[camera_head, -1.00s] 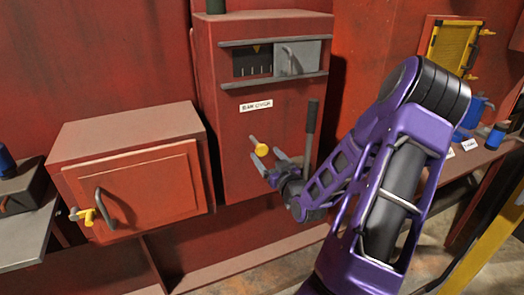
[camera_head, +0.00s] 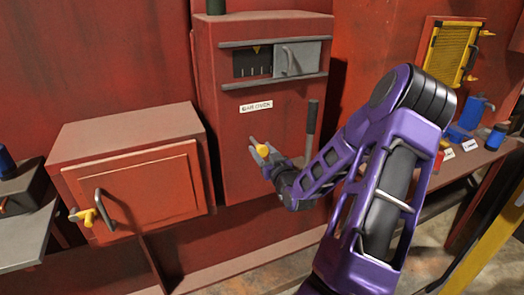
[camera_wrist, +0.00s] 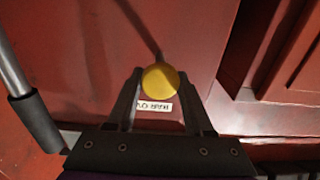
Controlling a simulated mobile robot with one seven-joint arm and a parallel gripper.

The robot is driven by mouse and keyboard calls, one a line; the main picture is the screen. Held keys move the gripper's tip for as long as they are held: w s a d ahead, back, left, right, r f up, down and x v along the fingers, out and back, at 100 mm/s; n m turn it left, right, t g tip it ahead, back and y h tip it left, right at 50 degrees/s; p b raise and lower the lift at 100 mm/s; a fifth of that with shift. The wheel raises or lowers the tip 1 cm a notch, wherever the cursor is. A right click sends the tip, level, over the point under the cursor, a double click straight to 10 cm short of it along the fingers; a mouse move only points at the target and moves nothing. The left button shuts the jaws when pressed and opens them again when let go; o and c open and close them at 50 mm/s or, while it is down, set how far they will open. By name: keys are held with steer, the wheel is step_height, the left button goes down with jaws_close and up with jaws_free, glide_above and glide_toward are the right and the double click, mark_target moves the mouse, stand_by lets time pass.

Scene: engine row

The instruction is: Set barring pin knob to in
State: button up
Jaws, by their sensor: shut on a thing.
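The barring pin knob is a round yellow knob (camera_head: 262,149) on the front of the tall red cabinet (camera_head: 240,180). In the wrist view the yellow knob (camera_wrist: 160,80) sits between my fingertips, in front of a white label. My gripper (camera_head: 264,152) is shut on the knob, with one finger on each side; it also shows in the wrist view (camera_wrist: 160,88). The knob's stem is mostly hidden by the knob and fingers, so how far it stands out from the cabinet is hard to tell.
A dark upright lever (camera_head: 312,122) stands to the right of the knob, close to my arm. A label (camera_head: 256,106) and a gauge window (camera_head: 252,62) are above. A lower red box (camera_head: 135,180) with a handle is at left. A shelf with blue containers is at right.

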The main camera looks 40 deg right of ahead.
mark_target(258, 144)
jaws_close()
steer(key=b+x, duration=0.1)
steer(key=x, duration=0.2)
steer(key=shift+f, duration=0.1)
steer(key=shift+w, duration=0.3)
steer(key=shift+r, duration=0.2)
steer(key=o, duration=1.1)
jaws_free()
steer(key=shift+d, duration=0.1)
steer(key=shift+c, duration=0.2)
